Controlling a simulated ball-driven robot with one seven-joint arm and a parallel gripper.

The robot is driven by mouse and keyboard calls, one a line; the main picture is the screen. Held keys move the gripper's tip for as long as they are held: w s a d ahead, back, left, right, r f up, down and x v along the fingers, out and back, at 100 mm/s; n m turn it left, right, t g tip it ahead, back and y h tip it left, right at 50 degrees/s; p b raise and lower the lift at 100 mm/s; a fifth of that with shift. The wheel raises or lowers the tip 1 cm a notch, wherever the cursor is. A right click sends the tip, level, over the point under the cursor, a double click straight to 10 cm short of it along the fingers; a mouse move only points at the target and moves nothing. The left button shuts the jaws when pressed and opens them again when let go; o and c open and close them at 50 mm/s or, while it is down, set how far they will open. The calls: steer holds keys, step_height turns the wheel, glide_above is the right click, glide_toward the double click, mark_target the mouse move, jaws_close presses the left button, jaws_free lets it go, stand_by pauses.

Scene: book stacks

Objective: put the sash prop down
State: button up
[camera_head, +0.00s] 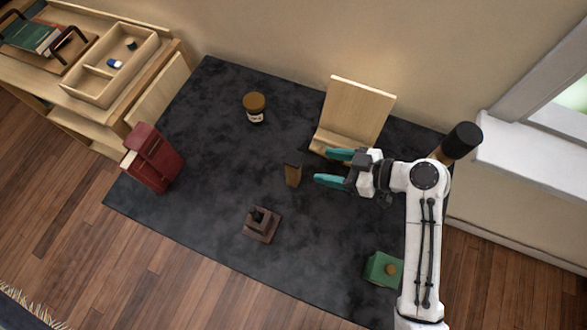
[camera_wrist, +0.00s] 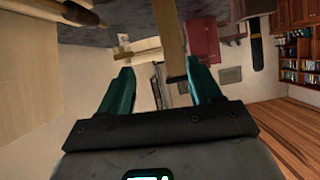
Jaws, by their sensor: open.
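The sash prop seems to be the short brown wooden block (camera_head: 293,174) with a dark top, standing upright near the middle of the dark table. My gripper (camera_head: 326,168) is open just to its right, fingers pointing toward it, with a small gap between. In the wrist view, which is upside down, the wooden piece (camera_wrist: 169,38) shows beyond and between the spread teal fingertips (camera_wrist: 158,76). Nothing is seen held in the gripper.
The dark table (camera_head: 210,200) also bears a pale wooden stand (camera_head: 357,112), a brown jar (camera_head: 254,106), red books (camera_head: 152,158), a dark stamp-like object (camera_head: 261,225) and a green box (camera_head: 383,269). A white window sill (camera_head: 525,158) is at right. The table's front left is clear.

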mark_target(287, 163)
steer(key=shift+n+y, duration=0.3)
steer(key=shift+y, duration=0.3)
steer(key=p+x, duration=0.1)
steer(key=x, duration=0.2)
steer(key=s+p+x, duration=0.1)
steer(key=x, duration=0.2)
steer(key=r+x, duration=0.1)
steer(key=x, duration=0.2)
steer(key=shift+s+a+f+p, duration=0.1)
steer(key=shift+a+p, duration=0.1)
steer(key=shift+a, duration=0.15)
steer(key=shift+s+a+f+p, duration=0.1)
steer(key=shift+a+p, duration=0.1)
steer(key=shift+a, duration=0.2)
steer(key=shift+w+a+f, duration=0.2)
steer(key=shift+a+f, duration=0.05)
steer(key=shift+a, duration=0.15)
steer(key=shift+c, duration=0.5)
jaws_close()
steer(key=shift+r, duration=0.1)
